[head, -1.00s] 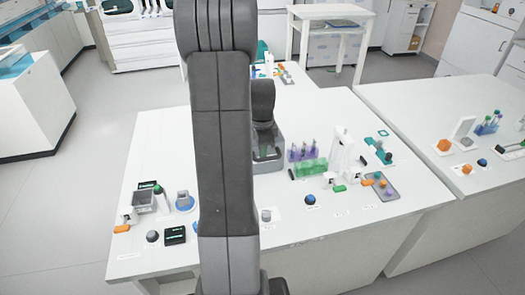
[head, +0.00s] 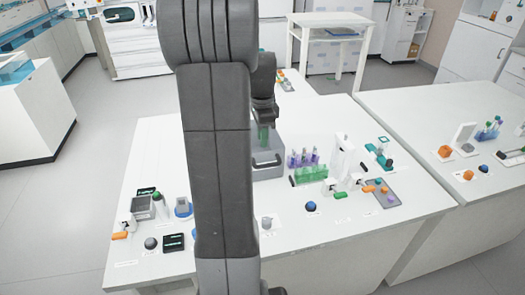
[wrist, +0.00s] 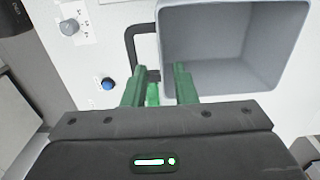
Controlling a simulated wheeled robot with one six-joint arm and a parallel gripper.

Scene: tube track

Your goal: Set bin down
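A green rack with purple-capped tubes (head: 309,173) stands close right of the bin. A blue knob (head: 310,206) and a grey knob (head: 266,223) sit in front. Devices stand at the table's left end. My arm hides part of the table.

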